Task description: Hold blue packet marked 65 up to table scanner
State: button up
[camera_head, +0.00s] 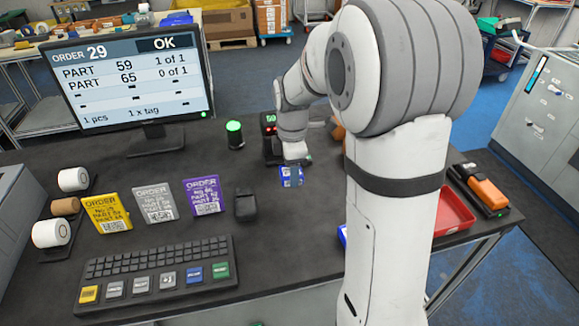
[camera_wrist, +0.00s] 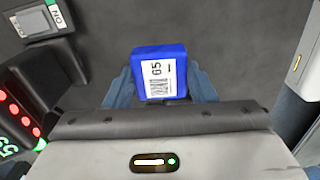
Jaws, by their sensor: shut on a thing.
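The blue packet (camera_wrist: 174,88) is between the two fingers of my gripper (camera_wrist: 160,90) in the wrist view. Its white label reads 65 and has a barcode; the label faces the wrist camera. In the head view the packet (camera_head: 291,177) hangs below my wrist at the middle of the dark table. The table scanner (camera_head: 268,140) is a black device with red lights and a small green display, just behind and left of the packet. In the wrist view it is at the left edge (camera_wrist: 22,105). My gripper is shut on the packet, apart from the scanner.
The monitor (camera_head: 128,80) shows order 29, part 59 at 1 of 1, part 65 at 0 of 1, and OK. A green-lit beacon (camera_head: 234,134), order cards (camera_head: 153,204) and a keyboard (camera_head: 155,272) lie left. A red tray (camera_head: 455,212) is right, partly behind my arm.

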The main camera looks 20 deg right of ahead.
aim_at(288, 169)
jog(key=shift+w+a+f+b, duration=0.2)
jog(key=shift+w+f+b, duration=0.5)
jog(key=shift+w+f, duration=1.2)
jog(key=shift+s+r, duration=0.1)
jog(key=shift+s+r+m+p, duration=0.4)
jog(key=shift+m+p, duration=0.2)
jog(key=shift+p, duration=0.4)
jog(key=s+m+g+p, duration=0.1)
jog(key=p, duration=0.1)
jog(key=s+r+m+g+p, duration=0.1)
jog(key=m, duration=0.1)
jog(key=s+r+m+g+p, duration=0.1)
jog(key=m+p, duration=0.1)
jog(key=shift+s+d+r+h+p, duration=0.1)
jog(key=shift+s+r+h+p, duration=0.1)
jog(key=shift+h+p, duration=0.15)
jog(key=s+m+g+p, duration=0.1)
jog(key=m, duration=0.1)
jog(key=shift+s+r+m, duration=0.1)
jog(key=shift+r+m, duration=0.05)
jog(key=shift+m, duration=0.15)
jog(key=shift+w+f+b, duration=1.15)
jog(key=shift+w+f, duration=1.3)
jog(key=shift+f, duration=0.05)
